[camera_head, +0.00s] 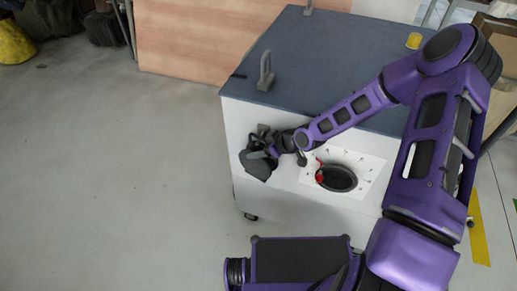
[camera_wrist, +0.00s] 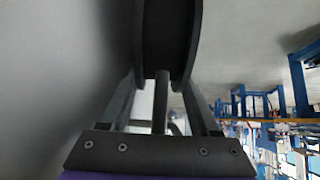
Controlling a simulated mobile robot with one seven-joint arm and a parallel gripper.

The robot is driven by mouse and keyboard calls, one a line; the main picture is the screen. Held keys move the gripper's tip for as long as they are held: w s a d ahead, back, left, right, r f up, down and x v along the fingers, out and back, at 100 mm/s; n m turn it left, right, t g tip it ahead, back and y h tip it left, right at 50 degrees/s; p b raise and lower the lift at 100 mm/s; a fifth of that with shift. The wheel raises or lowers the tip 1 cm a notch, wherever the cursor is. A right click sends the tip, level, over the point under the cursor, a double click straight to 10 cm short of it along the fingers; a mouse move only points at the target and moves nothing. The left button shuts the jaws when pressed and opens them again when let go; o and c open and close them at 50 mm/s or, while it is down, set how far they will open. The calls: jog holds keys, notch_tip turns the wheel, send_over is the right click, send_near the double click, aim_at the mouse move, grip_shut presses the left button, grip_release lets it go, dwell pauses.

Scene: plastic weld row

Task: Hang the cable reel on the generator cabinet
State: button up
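The generator cabinet (camera_head: 245,115) is a white box with a blue-grey top. The cable reel (camera_head: 258,168) is dark grey and stands off the floor against the left part of the cabinet's front. My gripper (camera_head: 264,152) is at the reel. In the wrist view the dark flanges and drum of the reel (camera_wrist: 168,35) fill the top centre, between the fingertips of my gripper (camera_wrist: 163,82). The fingers look closed on the reel's two sides. A dark bar (camera_wrist: 161,105) runs between the fingers. Any hook behind the reel is hidden.
A dark round opening (camera_head: 340,178) with red parts is on the cabinet front, right of my gripper. A grey upright handle (camera_head: 265,72) and a yellow cup (camera_head: 413,41) are on the top. Bare floor (camera_head: 110,180) lies left. In the wrist view a blank grey surface (camera_wrist: 50,70) is close at left.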

jog(key=shift+o, duration=0.7)
jog(key=shift+w+d+f, duration=0.1)
jog(key=shift+w+d, duration=0.15)
jog(key=shift+d, duration=0.3)
jog(key=a+p+v, duration=0.1)
jog(key=p+v, duration=0.5)
jog(key=v, duration=1.1)
jog(key=shift+s+r, duration=0.25)
jog(key=shift+s, duration=0.05)
